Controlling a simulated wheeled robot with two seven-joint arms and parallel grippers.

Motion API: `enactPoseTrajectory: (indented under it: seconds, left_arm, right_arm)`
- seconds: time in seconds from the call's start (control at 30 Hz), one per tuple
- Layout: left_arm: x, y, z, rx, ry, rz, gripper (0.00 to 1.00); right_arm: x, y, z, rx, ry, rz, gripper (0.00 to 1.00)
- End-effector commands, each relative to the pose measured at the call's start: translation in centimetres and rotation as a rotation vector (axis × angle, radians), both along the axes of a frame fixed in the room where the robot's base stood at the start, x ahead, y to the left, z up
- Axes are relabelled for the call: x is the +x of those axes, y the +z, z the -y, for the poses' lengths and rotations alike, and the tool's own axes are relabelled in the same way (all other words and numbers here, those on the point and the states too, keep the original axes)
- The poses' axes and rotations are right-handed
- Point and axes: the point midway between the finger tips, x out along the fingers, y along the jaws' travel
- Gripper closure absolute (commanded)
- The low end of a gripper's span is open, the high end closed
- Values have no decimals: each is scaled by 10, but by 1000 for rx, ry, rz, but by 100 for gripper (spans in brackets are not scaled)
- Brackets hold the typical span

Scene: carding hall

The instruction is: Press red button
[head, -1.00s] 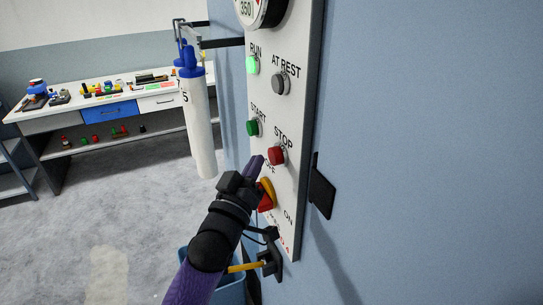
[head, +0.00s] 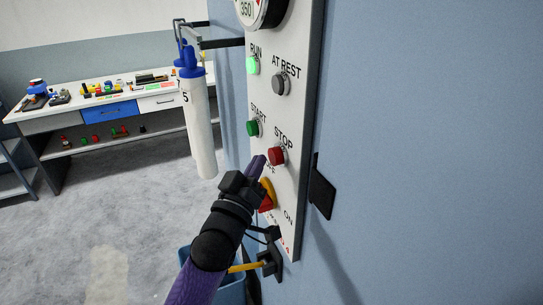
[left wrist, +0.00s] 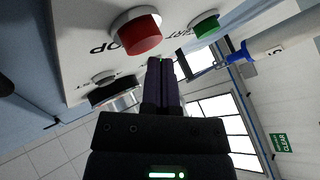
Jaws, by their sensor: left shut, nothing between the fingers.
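The red STOP button (head: 276,156) sits on the white control panel (head: 285,190), below the grey AT REST lamp and to the lower right of the green START button (head: 252,128). In the left wrist view the red button (left wrist: 137,33) is large at the top. My left gripper (head: 258,163) is shut and empty, just left of and slightly below the red button in the head view. In the left wrist view its fingertips (left wrist: 160,63) lie just below and right of the button, seemingly apart from it. My right gripper is not in view.
A green RUN lamp (head: 252,65) is lit above START. A red-and-yellow rotary switch (head: 267,196) is below STOP, partly behind my left gripper. A black bracket (head: 322,187) juts out right of the panel. A workbench (head: 50,120) stands at the far left; open floor lies between.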

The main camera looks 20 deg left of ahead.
Motion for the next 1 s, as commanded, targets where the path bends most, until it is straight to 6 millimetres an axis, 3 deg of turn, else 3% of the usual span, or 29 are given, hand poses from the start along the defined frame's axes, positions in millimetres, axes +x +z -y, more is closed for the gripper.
enactPoseTrajectory:
  seconds: [1.0]
  left_arm:
    - [9, 0, 8, 0, 0, 0, 100]
  right_arm:
    - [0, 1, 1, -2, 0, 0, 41]
